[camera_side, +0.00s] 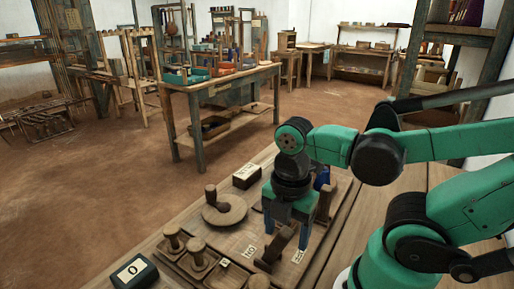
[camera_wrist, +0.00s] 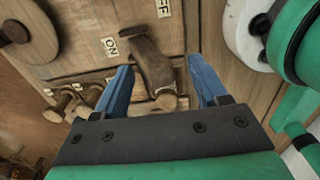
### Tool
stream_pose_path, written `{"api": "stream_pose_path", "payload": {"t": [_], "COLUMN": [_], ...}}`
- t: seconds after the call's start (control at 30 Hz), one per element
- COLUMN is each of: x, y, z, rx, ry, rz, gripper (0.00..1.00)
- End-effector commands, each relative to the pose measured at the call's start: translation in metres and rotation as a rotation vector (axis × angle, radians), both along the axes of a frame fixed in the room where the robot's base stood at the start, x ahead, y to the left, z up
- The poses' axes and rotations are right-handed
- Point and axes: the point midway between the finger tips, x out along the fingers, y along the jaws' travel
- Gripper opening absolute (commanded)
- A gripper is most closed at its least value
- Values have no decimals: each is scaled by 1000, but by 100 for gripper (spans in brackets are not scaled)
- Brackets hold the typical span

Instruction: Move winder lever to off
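The winder lever (camera_wrist: 150,62) is a dark brown wooden handle on a wooden panel, and it also shows under my gripper in the side view (camera_side: 277,249). An ON label (camera_wrist: 110,47) lies just left of its far end in the wrist view. An OFF label (camera_wrist: 164,8) lies farther up and to the right. The lever slants between the two labels, its far end closer to ON. My gripper (camera_wrist: 158,64) is open, with its blue fingers on either side of the lever and visible gaps. In the side view my gripper (camera_side: 287,237) points down over the panel.
A round wooden disc with a knob (camera_side: 224,209) and a dark labelled block (camera_side: 246,176) stand beside the panel. Wooden knobs (camera_side: 196,252) and a black box (camera_side: 134,272) sit nearer the front left.

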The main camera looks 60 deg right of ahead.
Motion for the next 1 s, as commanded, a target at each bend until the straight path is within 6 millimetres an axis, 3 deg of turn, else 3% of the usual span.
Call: {"api": "stream_pose_path", "payload": {"t": [0.5,0.87,1.0], "x": [0,1,13], "y": [0,0,0], "z": [46,48,44], "rx": [0,0,9], "ry": [-1,-7,-78], "rz": [0,-15,-191], "gripper": [66,66,66]}}
